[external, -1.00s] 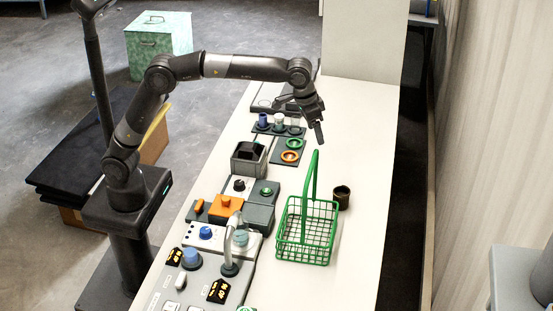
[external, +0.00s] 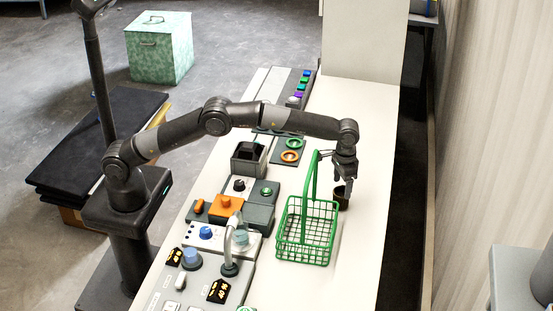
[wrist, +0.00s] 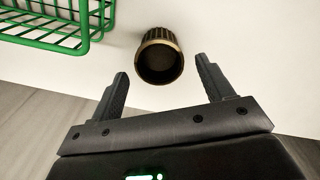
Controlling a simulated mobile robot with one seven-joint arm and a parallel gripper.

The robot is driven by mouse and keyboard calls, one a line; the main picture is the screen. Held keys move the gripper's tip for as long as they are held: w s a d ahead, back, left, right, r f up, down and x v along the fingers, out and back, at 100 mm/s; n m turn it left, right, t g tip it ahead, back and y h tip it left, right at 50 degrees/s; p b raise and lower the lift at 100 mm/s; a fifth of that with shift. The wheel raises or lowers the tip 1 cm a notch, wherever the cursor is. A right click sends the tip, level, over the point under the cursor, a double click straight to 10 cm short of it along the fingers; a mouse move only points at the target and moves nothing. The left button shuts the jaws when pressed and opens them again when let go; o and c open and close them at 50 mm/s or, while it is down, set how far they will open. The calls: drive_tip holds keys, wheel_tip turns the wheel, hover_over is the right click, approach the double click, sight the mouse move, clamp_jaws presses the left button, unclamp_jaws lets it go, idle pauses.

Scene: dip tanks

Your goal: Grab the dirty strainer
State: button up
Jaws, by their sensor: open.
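A small dark brown cup-shaped piece with ribbed sides (external: 342,203), which looks like the dirty strainer, stands upright on the pale bench just right of the green wire basket. In the wrist view its round open mouth and brassy ribbed wall (wrist: 160,37) show. My gripper (external: 342,183) points down right above it, open and empty. In the wrist view the gripper's two fingers (wrist: 162,70) are spread wide, with the cup between their tips in the picture and clear gaps on both sides. I cannot tell whether the tips reach below its rim.
The green wire basket (external: 280,240) with its tall handle stands close left of my gripper; its corner also shows in the wrist view (wrist: 52,46). Control boxes, a curved tap (external: 231,243) and coloured rings (external: 290,155) line the bench's left side.

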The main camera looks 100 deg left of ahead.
sight(341, 199)
wheel_tip(341, 199, down, 7)
drive_tip(key=shift+f, duration=0.15)
idle(0.4)
drive_tip(key=shift+c, duration=0.4)
drive_tip(key=c, duration=1)
